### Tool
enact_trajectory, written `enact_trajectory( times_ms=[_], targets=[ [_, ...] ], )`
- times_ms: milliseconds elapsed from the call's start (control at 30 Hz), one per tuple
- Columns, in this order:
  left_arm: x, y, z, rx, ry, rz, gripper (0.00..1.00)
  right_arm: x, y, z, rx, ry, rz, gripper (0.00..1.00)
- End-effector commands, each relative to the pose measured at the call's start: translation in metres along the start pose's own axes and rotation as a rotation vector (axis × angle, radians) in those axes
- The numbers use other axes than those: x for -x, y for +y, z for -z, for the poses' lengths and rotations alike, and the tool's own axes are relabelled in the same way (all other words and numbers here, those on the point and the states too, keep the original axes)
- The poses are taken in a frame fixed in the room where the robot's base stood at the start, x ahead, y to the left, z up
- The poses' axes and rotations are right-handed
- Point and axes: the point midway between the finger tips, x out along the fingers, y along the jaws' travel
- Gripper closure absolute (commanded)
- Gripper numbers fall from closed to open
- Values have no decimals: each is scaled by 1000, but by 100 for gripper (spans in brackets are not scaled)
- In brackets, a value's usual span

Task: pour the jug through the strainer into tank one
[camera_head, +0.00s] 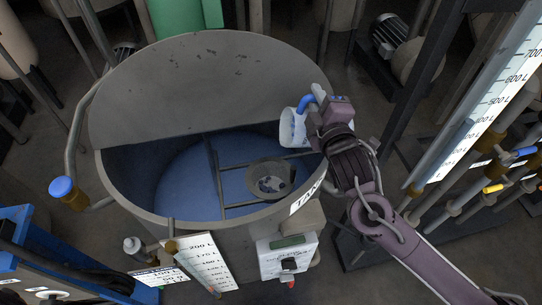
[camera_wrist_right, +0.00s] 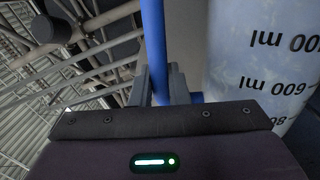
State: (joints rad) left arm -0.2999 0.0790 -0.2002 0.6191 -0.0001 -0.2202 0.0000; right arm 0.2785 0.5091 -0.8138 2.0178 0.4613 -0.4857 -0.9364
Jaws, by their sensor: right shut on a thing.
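Tank one (camera_head: 120,200) is a large round grey tank in the middle of the head view, its lid (camera_head: 200,75) raised at the back and blue inside. The strainer (camera_head: 270,178), a round grey bowl, sits on crossbars at the right of the tank's mouth. My right gripper (camera_head: 313,104) is shut on the blue handle of the white jug (camera_head: 287,128). It holds the jug over the tank's right rim, behind and slightly right of the strainer. In the right wrist view the jug (camera_wrist_right: 262,60) shows upside-down ml marks; I cannot tell its exact tilt. My left gripper is not in view.
A blue-capped pipe (camera_head: 62,187) stands left of the tank. A white level scale (camera_head: 203,262) and a control box (camera_head: 286,256) are at the tank's front. A tall gauge (camera_head: 490,100) and pipes with coloured valves stand at the right. A blue frame (camera_head: 30,235) is at lower left.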

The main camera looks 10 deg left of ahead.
Motion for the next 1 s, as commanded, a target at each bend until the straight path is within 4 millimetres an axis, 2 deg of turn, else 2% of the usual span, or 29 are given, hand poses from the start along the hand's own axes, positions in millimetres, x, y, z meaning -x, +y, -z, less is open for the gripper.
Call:
enact_trajectory(
  times_ms=[167, 333, 467, 767, 1000],
  targets=[
    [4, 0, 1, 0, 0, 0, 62, 0, 7, -14, -55, -2, -1, 100],
    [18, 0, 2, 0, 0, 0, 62, 0, 15, -31, -212, -2, 0, 100],
    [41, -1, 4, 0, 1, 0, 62, 0, 34, -40, -346, -1, 0, 100],
    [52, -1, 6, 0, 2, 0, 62, 0, 28, -74, -679, -2, 0, 100],
    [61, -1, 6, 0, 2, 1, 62, 0, 25, -108, -910, -3, 1, 100]
  ],
)
